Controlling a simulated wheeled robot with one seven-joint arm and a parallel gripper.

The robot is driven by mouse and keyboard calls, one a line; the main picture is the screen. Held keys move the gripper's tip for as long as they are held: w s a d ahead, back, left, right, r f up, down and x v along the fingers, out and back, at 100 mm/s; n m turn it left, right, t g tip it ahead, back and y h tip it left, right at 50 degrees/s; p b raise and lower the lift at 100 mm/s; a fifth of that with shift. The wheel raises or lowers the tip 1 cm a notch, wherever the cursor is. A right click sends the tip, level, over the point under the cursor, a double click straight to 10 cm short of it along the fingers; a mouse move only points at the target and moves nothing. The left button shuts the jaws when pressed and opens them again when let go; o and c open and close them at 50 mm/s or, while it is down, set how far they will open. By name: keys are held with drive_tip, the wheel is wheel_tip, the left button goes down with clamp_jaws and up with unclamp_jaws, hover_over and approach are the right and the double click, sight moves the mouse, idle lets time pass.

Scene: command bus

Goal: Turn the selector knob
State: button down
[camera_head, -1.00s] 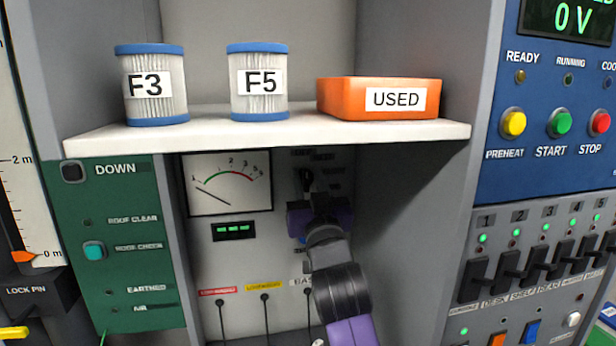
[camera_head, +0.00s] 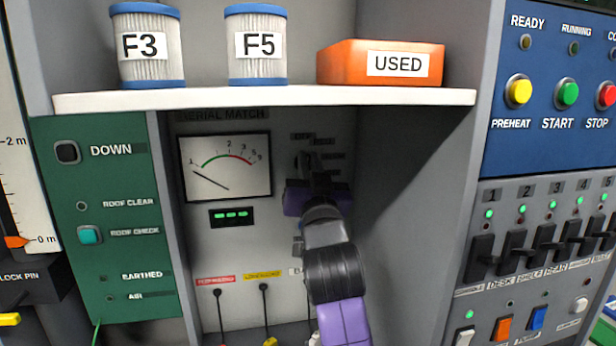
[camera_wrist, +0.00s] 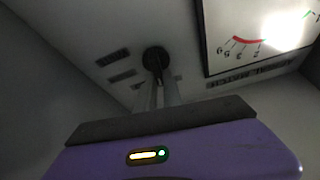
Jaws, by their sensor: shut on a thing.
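The black selector knob (camera_wrist: 157,58) is on the pale panel inside the recess, with small dark labels around one side of it. In the head view the knob (camera_head: 304,160) is partly covered by my arm. My gripper (camera_wrist: 161,84) has its two fingers close together on the knob in the wrist view. In the head view my purple gripper (camera_head: 318,186) is in front of the panel, below the labels. The fingertips' exact contact is dark and hard to make out.
A meter (camera_head: 225,167) and a green-lit display (camera_head: 232,216) are left of my gripper. A white shelf (camera_head: 200,98) overhangs the recess, carrying filters F3 (camera_head: 152,45) and F5 (camera_head: 257,46) and an orange USED tray (camera_head: 345,66). Grey side walls are close on both sides.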

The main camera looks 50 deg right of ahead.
drive_tip(key=m+b, duration=0.2)
drive_tip(key=m+g+h+b, duration=0.1)
drive_tip(key=m+b, duration=0.1)
drive_tip(key=b, duration=0.1)
drive_tip(key=shift+f, duration=0.35)
drive_tip(key=m+g+b, duration=0.1)
drive_tip(key=m, duration=0.1)
drive_tip(key=m+g+h+b, duration=0.1)
drive_tip(key=m+b, duration=0.1)
drive_tip(key=shift+s+d+r+g+b, duration=0.1)
drive_tip(key=shift+s+d+g+b, duration=0.1)
drive_tip(key=shift+g+b, duration=0.1)
drive_tip(key=shift+r+m, duration=0.1)
drive_tip(key=shift+m, duration=0.3)
drive_tip(key=c, duration=1.5)
unclamp_jaws()
